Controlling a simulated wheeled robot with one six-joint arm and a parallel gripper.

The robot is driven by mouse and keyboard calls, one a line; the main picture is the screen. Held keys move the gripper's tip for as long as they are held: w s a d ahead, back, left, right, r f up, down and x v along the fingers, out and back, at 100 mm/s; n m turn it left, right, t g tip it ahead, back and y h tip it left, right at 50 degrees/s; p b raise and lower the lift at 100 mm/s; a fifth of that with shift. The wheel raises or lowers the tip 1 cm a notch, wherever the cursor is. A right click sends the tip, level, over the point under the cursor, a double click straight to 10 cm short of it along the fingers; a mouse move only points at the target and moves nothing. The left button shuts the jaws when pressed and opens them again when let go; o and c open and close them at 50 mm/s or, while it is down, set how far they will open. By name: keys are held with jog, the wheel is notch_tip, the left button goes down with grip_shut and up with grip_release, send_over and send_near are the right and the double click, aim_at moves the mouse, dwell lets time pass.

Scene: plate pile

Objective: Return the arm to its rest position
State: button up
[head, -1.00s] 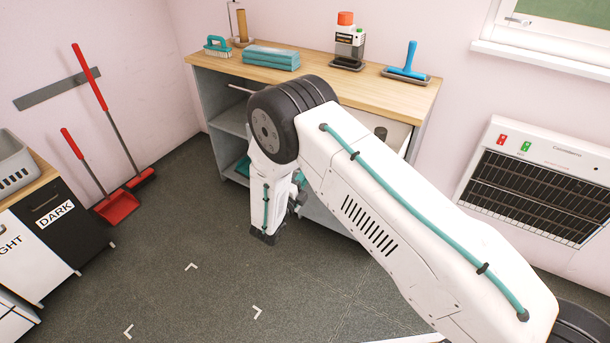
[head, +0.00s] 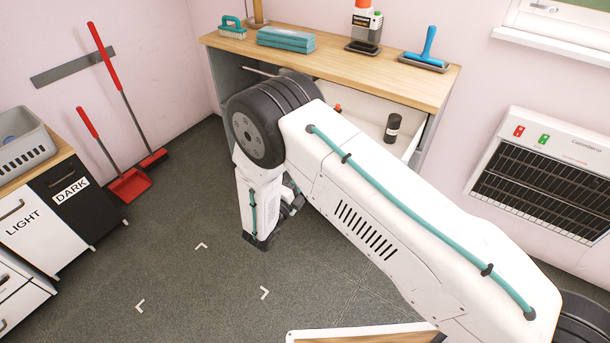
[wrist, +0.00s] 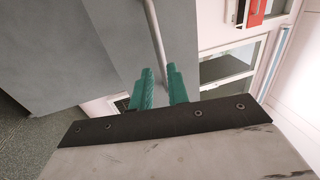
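My white arm (head: 385,215) with a teal cable reaches from the lower right to the middle of the head view and bends down at a dark round joint (head: 258,130). Its lower part hangs in front of the workbench. My fingers are not clear in the head view, hidden by the arm. In the wrist view the two teal fingers of my gripper (wrist: 161,80) stand a little apart. I see nothing held between them. A thin grey rod (wrist: 153,30) shows beyond them; its depth is unclear.
The workbench (head: 340,70) has an open white drawer (head: 350,108) with a dark canister (head: 393,127). Cabinets marked LIGHT (head: 35,228) and DARK (head: 75,195) stand left. A red dustpan (head: 130,185) is by the wall. Floor at lower left is clear.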

dwell(0.3)
jog(key=s+d+f+m+g+h, duration=0.1)
jog(key=s+d+m+g+h, duration=0.1)
jog(key=s+d+m+g, duration=0.45)
jog(key=s+d+r+m+g, duration=0.45)
jog(key=r+m, duration=0.25)
jog(key=m, duration=0.3)
jog(key=s+d+r+m+g, duration=0.3)
jog(key=d+r+m+g, duration=0.25)
jog(key=r+m, duration=0.3)
jog(key=s+d+r+m+y, duration=0.4)
jog(key=s+r+m+y, duration=0.3)
jog(key=s+r+m, duration=0.3)
jog(key=s+d+r+m+t+y, duration=0.1)
jog(key=s+d+r+m+y, duration=0.3)
jog(key=s+r+m, duration=0.6)
jog(key=s+m+y, duration=0.1)
jog(key=s+y, duration=0.1)
jog(key=shift+s+r+m+y, duration=0.15)
jog(key=shift+r+m+y, duration=0.1)
jog(key=shift+m+y, duration=0.15)
jog(key=shift+t, duration=0.25)
